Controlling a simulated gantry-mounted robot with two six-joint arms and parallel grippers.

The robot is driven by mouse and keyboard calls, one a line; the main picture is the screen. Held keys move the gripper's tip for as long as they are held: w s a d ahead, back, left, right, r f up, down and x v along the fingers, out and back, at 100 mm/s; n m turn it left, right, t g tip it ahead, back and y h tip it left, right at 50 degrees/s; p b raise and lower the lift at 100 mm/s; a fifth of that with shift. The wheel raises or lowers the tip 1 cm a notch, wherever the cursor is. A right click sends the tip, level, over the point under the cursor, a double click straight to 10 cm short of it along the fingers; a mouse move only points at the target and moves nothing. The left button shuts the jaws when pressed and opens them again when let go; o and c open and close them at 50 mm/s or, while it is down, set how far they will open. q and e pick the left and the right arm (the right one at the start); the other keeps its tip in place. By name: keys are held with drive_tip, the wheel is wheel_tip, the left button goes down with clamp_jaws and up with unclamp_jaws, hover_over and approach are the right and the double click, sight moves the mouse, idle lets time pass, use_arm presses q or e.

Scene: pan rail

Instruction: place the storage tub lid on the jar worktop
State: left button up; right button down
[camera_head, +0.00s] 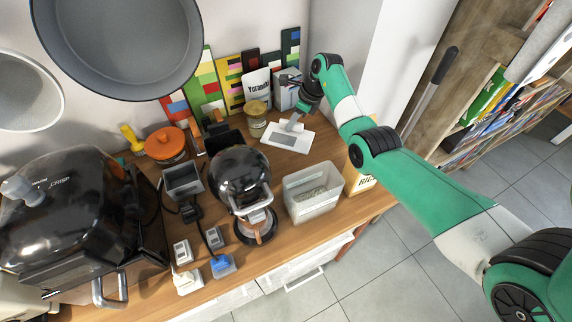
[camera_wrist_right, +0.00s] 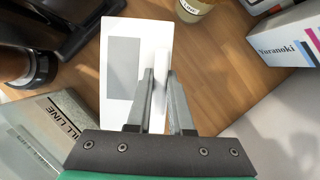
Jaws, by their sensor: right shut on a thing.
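The storage tub lid (camera_head: 272,133) is a flat white rectangle with a grey panel, and it lies level at or just above the wooden worktop (camera_head: 285,165). I cannot tell whether it touches the wood. My right gripper (camera_head: 293,122) is shut on the lid's raised white grip. The wrist view shows both fingers (camera_wrist_right: 157,80) on either side of that grip, with the lid (camera_wrist_right: 122,70) beyond and left of them. A glass jar (camera_head: 256,116) stands just behind the lid; its edge also shows in the wrist view (camera_wrist_right: 193,8). My left gripper is not in view.
An open translucent tub (camera_head: 308,205) with grains stands in front of the lid. A black round appliance (camera_head: 238,170) is to the left. A box marked Yuranoki (camera_wrist_right: 287,45) and several upright books (camera_head: 230,85) line the back. Pans (camera_head: 120,50) hang above at left.

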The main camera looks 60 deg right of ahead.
wheel_tip(320, 180, down, 7)
drive_tip(key=shift+b, duration=0.6)
drive_tip(key=shift+f+b, duration=0.65)
drive_tip(key=shift+f, duration=1.15)
drive_tip(key=shift+f, duration=0.15)
drive_tip(key=c, duration=0.8)
unclamp_jaws()
